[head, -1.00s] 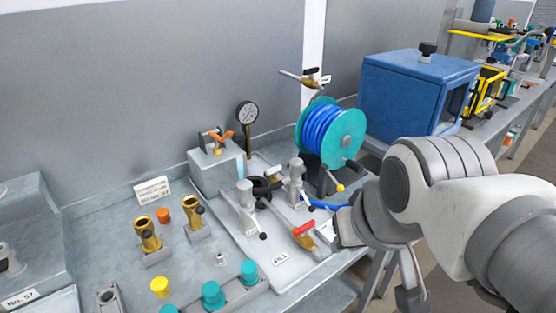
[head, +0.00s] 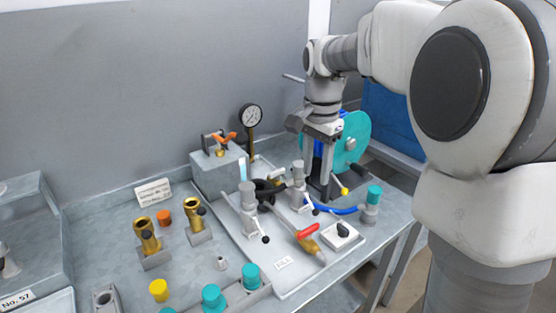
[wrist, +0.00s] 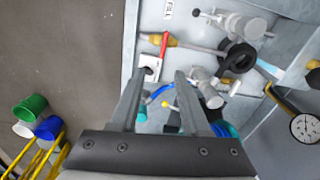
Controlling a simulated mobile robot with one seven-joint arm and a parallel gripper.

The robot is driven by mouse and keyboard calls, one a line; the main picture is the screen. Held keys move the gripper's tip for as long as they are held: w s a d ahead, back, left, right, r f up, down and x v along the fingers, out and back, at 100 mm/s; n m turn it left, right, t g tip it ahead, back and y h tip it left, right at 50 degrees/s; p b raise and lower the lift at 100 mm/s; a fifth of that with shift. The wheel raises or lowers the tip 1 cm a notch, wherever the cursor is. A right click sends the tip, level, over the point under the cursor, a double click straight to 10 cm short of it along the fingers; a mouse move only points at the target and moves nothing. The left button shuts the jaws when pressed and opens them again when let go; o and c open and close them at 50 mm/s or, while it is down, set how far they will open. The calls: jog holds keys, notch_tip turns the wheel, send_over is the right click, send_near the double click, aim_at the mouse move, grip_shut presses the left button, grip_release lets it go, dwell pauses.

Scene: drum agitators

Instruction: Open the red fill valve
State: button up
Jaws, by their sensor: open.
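The red fill valve has a red lever handle (head: 308,230) on a brass body (head: 308,244), at the front of the grey tray beside a white label (head: 283,264). In the wrist view the red handle (wrist: 164,44) lies just beyond the fingertips, near the "FILL" label (wrist: 168,9). My gripper (head: 323,192) points down above the bench, in front of the teal hose reel, behind and slightly right of the valve in the head view. In the wrist view my gripper (wrist: 158,76) has its two fingers apart with nothing between them. It does not touch the handle.
A switch box with a black knob (head: 343,232) sits right of the valve. Two grey valves (head: 249,208) with black-tipped levers stand behind it. The teal reel (head: 354,138), blue hose (head: 338,210) and pressure gauge (head: 251,116) are close by. The bench edge drops to floor.

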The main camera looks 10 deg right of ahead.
aim_at(309, 228)
jog(key=shift+m+g, duration=0.3)
jog(key=shift+m, duration=0.3)
jog(key=f+b, duration=0.1)
jog(key=f, duration=0.5)
jog(key=w+f+b, duration=0.1)
jog(key=f, duration=0.6)
jog(key=w+f, duration=0.1)
jog(key=f, duration=0.5)
jog(key=shift+w+f+b, duration=0.15)
jog(key=shift+f+b, duration=0.05)
jog(key=shift+b, duration=0.2)
grip_shut()
